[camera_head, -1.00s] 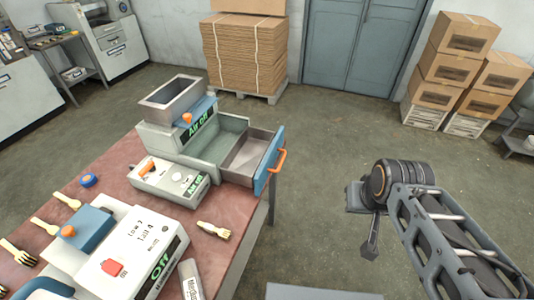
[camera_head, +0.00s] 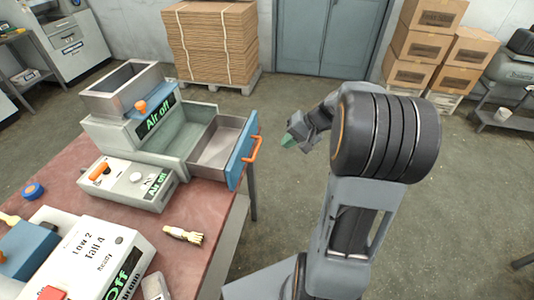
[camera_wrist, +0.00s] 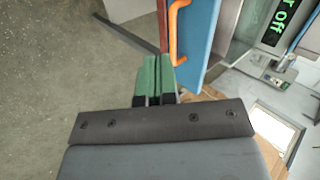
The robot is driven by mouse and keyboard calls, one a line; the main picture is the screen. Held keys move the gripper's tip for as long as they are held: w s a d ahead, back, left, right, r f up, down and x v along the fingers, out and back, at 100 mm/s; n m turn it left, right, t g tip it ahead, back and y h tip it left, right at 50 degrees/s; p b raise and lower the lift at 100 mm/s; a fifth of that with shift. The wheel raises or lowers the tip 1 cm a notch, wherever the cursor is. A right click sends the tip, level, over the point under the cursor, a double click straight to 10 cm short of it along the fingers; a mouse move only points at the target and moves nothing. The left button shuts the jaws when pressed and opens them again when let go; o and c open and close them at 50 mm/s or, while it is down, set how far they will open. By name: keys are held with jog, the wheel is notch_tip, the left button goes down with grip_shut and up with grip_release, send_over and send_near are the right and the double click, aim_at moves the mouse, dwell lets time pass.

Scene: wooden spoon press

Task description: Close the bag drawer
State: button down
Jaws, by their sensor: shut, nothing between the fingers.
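The bag drawer (camera_head: 217,150) is pulled out of the right side of the grey-green machine. Its blue front (camera_head: 243,150) carries an orange handle (camera_head: 256,148). The drawer's inside looks empty. My gripper (camera_head: 289,141) is to the right of the handle in the head view, apart from it in that view. In the wrist view, my gripper (camera_wrist: 152,68) has its green fingertips together, close beside the lower end of the orange handle (camera_wrist: 174,32) and the blue front (camera_wrist: 199,35). Whether they touch cannot be told there. Nothing is held.
The red-brown table (camera_head: 195,215) also bears a small grey "Air off" box (camera_head: 130,186), a white control unit (camera_head: 95,255) and a wooden fork bundle (camera_head: 183,235). Stacked cardboard (camera_head: 210,45) and boxes (camera_head: 420,45) stand at the back. The floor right of the drawer is clear.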

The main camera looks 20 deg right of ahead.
jog(key=w+d+f+m+t+y+b, duration=0.1)
jog(key=w+d+f+t, duration=0.1)
jog(key=w+d+f, duration=0.3)
jog(key=w+a+f, duration=0.4)
jog(key=a, duration=0.4)
jog(key=shift+w+f+m+p, duration=0.25)
jog(key=shift+w+m+p, duration=0.05)
jog(key=shift+p, duration=0.1)
